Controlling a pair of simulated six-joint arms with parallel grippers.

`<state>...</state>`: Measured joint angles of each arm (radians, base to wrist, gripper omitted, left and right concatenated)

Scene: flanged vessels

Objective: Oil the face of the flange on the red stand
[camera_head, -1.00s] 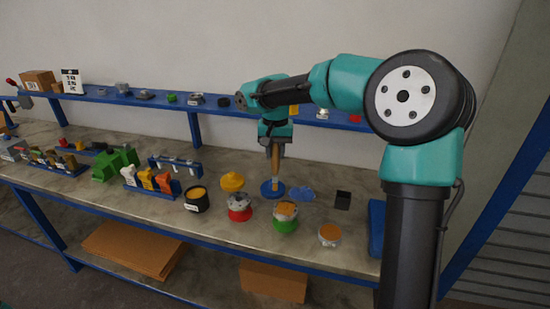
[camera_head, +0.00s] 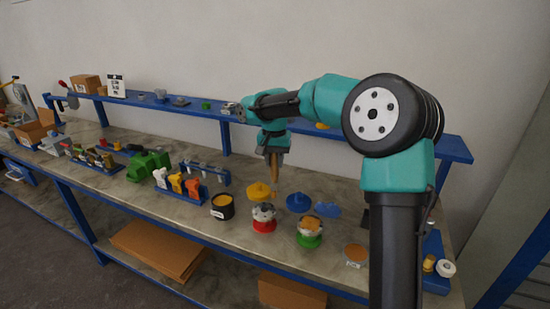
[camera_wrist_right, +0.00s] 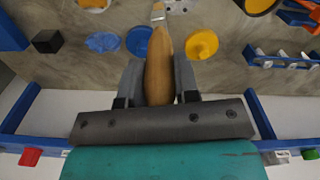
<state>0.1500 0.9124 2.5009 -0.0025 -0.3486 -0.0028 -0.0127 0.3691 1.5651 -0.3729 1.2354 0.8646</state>
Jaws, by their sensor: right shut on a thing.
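The red stand (camera_head: 264,228) is on the bench in the head view, with a grey flange (camera_head: 263,211) on top. My right gripper (camera_head: 273,151) is above the bench, behind the red stand. It is shut on the wooden handle of a brush (camera_head: 274,172), which hangs downward. In the right wrist view my right gripper (camera_wrist_right: 159,82) has a finger on each side of the brush handle (camera_wrist_right: 160,55); a metal ferrule (camera_wrist_right: 158,11) shows near the top edge. The bristles are cut off there. A black pot (camera_head: 222,211) with yellow contents is left of the red stand. My left gripper is not visible.
A green stand (camera_head: 309,240) and a grey brown-topped piece (camera_head: 356,257) are to the right. A yellow lid (camera_head: 258,191), blue lid (camera_head: 299,202) and blue flat piece (camera_head: 327,210) lie behind. A raised blue shelf (camera_head: 180,104) runs along the back.

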